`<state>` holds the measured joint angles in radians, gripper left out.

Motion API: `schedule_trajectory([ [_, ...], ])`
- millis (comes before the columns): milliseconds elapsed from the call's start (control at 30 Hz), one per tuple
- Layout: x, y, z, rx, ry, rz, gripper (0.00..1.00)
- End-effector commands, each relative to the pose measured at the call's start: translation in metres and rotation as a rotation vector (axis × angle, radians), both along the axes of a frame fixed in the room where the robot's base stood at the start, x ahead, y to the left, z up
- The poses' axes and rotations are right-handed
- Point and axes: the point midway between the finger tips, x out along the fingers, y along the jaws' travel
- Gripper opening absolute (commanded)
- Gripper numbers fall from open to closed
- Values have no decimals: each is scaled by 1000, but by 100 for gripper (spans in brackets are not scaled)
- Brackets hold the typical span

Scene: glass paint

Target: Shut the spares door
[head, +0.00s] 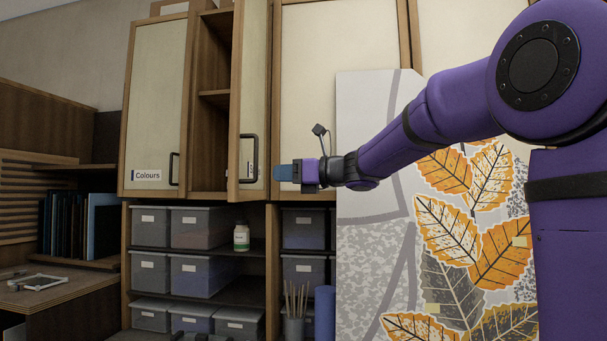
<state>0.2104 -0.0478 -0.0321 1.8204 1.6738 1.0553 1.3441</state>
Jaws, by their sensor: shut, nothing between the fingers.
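The cabinet door with a cream panel and wood frame (251,75) stands ajar, swung out on its right side, and the dark shelved compartment (210,110) shows at its left. It has a black bar handle (241,158) and a small label, too cut off to read, so I cannot confirm it is the spares door. My gripper (277,172) is shut and empty. Its blue fingers point left and overlap the door's right edge in the picture, just right of the handle. Whether they touch the door I cannot tell.
The Colours door (158,100) at the left is closed. Below are shelves with several grey bins (200,228), a white jar (241,237) and a pot of sticks (294,310). A leaf-patterned panel (375,130) stands behind my arm. A wooden desk (60,290) is at the left.

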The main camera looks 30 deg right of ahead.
Motion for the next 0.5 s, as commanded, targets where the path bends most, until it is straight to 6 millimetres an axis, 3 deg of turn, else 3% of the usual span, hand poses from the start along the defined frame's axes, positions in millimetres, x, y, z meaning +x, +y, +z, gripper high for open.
schedule_trajectory([
  [200, 20, 21, 0, 0, 0, 1, 0],
  [500, 28, 29, -1, -1, 1, 0, 0],
])
